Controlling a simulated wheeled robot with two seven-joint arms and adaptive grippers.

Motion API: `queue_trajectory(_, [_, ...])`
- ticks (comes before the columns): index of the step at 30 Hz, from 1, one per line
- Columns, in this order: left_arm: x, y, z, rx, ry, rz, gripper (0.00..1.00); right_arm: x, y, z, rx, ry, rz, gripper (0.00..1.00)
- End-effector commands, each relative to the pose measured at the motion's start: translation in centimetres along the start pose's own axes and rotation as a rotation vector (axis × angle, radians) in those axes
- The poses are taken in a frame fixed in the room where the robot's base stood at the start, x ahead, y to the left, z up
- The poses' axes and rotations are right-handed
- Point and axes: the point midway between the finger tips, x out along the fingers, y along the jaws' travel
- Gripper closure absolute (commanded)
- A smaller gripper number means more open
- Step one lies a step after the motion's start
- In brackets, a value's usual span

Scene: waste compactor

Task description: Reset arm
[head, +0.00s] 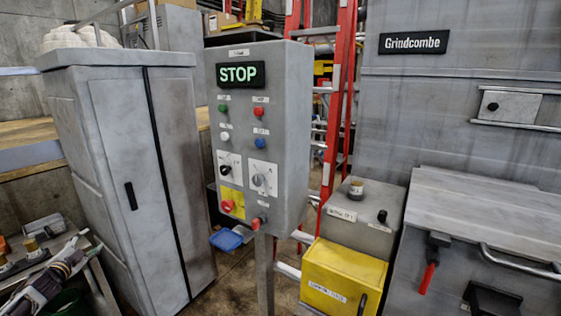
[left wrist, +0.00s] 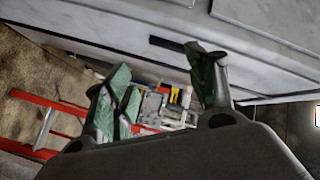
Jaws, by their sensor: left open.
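My left gripper (head: 75,256) is low at the left edge of the head view, in front of the grey cabinet and away from the control panel. In the left wrist view its two green-patterned fingers (left wrist: 163,75) stand wide apart with nothing between them. The control panel (head: 292,130) is a grey box on a post with a lit green "STOP" display (head: 240,74). It carries coloured buttons, two rotary switches and a red button (head: 228,206) on a yellow plate. My right gripper is not in view.
A tall grey cabinet (head: 115,150) stands left of the panel. A red ladder (head: 342,100) is behind it. A yellow box (head: 340,277) and the grey Grindcombe machine (head: 490,215) with a red-handled lever (head: 427,278) stand at the right. Cluttered items lie at lower left.

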Motion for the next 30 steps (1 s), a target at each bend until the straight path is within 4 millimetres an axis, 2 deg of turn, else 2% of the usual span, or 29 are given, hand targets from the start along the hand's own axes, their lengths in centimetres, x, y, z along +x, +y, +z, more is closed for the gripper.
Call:
queue_trajectory(1, [-0.2, 1.7, 2.0, -0.012, -0.047, 0.013, 0.43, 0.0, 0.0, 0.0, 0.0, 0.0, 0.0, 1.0])
queue_trajectory(3, [-0.6, 3.8, 4.4, -0.028, -0.107, 0.031, 0.43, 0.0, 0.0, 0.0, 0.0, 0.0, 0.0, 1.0])
queue_trajectory(8, [-2.1, 9.0, 9.4, -0.061, -0.232, 0.078, 0.43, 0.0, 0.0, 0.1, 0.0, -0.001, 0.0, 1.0])
queue_trajectory(12, [-4.0, 14.0, 13.2, -0.092, -0.332, 0.126, 0.43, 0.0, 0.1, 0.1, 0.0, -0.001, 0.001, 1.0])
queue_trajectory(21, [-9.4, 25.1, 19.3, -0.157, -0.514, 0.239, 0.43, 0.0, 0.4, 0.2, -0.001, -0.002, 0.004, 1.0])
queue_trajectory(30, [-16.5, 36.6, 22.9, -0.223, -0.659, 0.36, 0.43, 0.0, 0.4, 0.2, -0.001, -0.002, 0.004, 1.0])
